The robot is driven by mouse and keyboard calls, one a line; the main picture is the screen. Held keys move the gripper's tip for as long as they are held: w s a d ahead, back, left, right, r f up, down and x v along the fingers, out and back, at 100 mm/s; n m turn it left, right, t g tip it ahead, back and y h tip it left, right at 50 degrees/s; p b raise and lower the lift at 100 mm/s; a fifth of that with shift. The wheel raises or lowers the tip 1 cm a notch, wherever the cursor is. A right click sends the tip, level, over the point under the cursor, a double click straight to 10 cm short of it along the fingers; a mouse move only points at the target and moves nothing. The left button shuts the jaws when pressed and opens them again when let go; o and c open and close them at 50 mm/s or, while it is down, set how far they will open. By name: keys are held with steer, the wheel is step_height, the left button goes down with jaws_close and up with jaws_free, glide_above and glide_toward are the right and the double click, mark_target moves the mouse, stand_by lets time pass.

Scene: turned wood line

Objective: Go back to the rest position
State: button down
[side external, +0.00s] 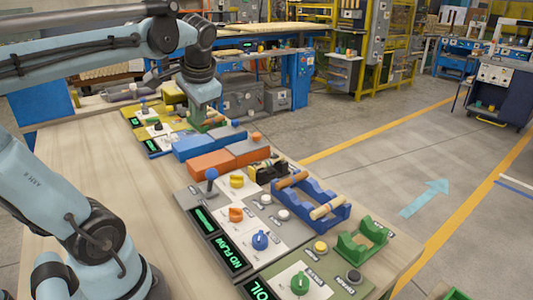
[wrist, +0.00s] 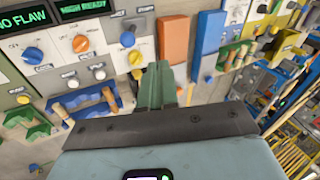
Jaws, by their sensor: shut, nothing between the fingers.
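My gripper (side external: 200,112) hangs at the end of my raised arm, pointing down over the far part of the row of control panels in the side external view. In the wrist view, its two greenish fingers (wrist: 158,82) are together, with nothing seen between them. The gap between the fingertips and the panels is hard to judge. The blue rack (side external: 322,206) nearer the camera carries turned wood pieces (side external: 328,207) and is apart from my gripper. It also shows at the left of the wrist view (wrist: 88,104).
The wooden table (side external: 105,165) carries panels with knobs, a joystick (side external: 211,174) and lit displays (side external: 228,252). Orange (side external: 212,164) and blue (side external: 193,147) blocks stand mid-row. A green cradle (side external: 362,241) sits at the near right edge. The table's left side is largely bare.

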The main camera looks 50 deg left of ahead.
steer(key=shift+s+d+r, duration=0.1)
steer(key=shift+d+r, duration=0.2)
steer(key=shift+r, duration=0.2)
steer(key=w+d+f+t+h, duration=0.1)
steer(key=d+f+t+h, duration=0.1)
steer(key=d+f, duration=0.3)
steer(key=w+d+f+m+t+h, duration=0.1)
steer(key=d+f, duration=0.5)
steer(key=d, duration=0.6)
steer(key=w+t+h, duration=0.1)
steer(key=t+h, duration=0.1)
steer(key=t, duration=0.1)
steer(key=shift+w+d+f, duration=0.15)
steer(key=c, duration=1.8)
jaws_free()
